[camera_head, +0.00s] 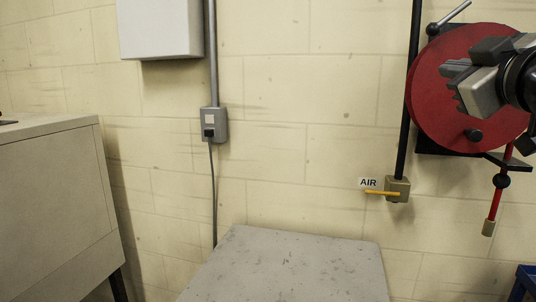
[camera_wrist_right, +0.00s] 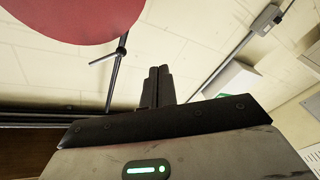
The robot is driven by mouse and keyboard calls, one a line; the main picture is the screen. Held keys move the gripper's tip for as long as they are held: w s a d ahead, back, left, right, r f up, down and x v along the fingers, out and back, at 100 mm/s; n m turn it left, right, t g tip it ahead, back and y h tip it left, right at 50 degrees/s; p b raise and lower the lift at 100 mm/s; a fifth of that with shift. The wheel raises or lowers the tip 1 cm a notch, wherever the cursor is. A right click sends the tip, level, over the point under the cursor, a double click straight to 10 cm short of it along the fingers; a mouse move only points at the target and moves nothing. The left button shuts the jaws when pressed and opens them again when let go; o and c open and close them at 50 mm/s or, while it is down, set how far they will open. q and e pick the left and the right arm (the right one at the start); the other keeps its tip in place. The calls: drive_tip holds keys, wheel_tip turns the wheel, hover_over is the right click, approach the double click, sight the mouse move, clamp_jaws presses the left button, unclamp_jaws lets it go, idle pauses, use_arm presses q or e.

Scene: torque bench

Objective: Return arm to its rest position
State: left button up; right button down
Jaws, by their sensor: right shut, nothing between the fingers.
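My right gripper (camera_head: 462,84) is in the upper right of the head view, in front of a red round hose reel (camera_head: 432,98) on the wall. It covers part of the reel, and I cannot tell whether it touches it. In the right wrist view my gripper's fingers (camera_wrist_right: 157,82) are together with nothing between them. The red reel (camera_wrist_right: 75,18) shows at the upper left there. My left gripper is not in view.
A grey tabletop (camera_head: 290,268) is bare at the bottom centre. A grey cabinet (camera_head: 55,205) stands at the left. A yellow-handled valve (camera_head: 397,190) by an AIR sign (camera_head: 368,183) and an outlet box (camera_head: 213,125) are on the wall. A blue object (camera_head: 525,280) is at the lower right edge.

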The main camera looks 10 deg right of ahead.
drive_tip(key=w+a+f+g+y, duration=0.1)
drive_tip(key=a+f+g, duration=0.2)
drive_tip(key=f, duration=0.8)
drive_tip(key=a+f+g+y, duration=0.1)
drive_tip(key=a+f+g, duration=0.15)
drive_tip(key=f, duration=0.95)
drive_tip(key=w+a+f+g+y, duration=0.15)
drive_tip(key=a+f, duration=0.25)
drive_tip(key=f, duration=0.7)
drive_tip(key=s+a+f+m+g, duration=0.2)
drive_tip(key=s+a+f+g, duration=0.2)
drive_tip(key=s+f, duration=0.75)
drive_tip(key=s+a+f+m+g, duration=0.2)
drive_tip(key=s+a+f+g, duration=0.2)
drive_tip(key=s+f, duration=0.7)
drive_tip(key=w+a+f+n+t+y, duration=0.1)
drive_tip(key=w+a+f+t+y, duration=0.1)
drive_tip(key=w+a+f+t, duration=0.3)
drive_tip(key=shift+w+f+t+y, duration=0.25)
drive_tip(key=shift+f+t+y, duration=0.15)
drive_tip(key=shift+t, duration=0.3)
drive_tip(key=shift+a, duration=0.1)
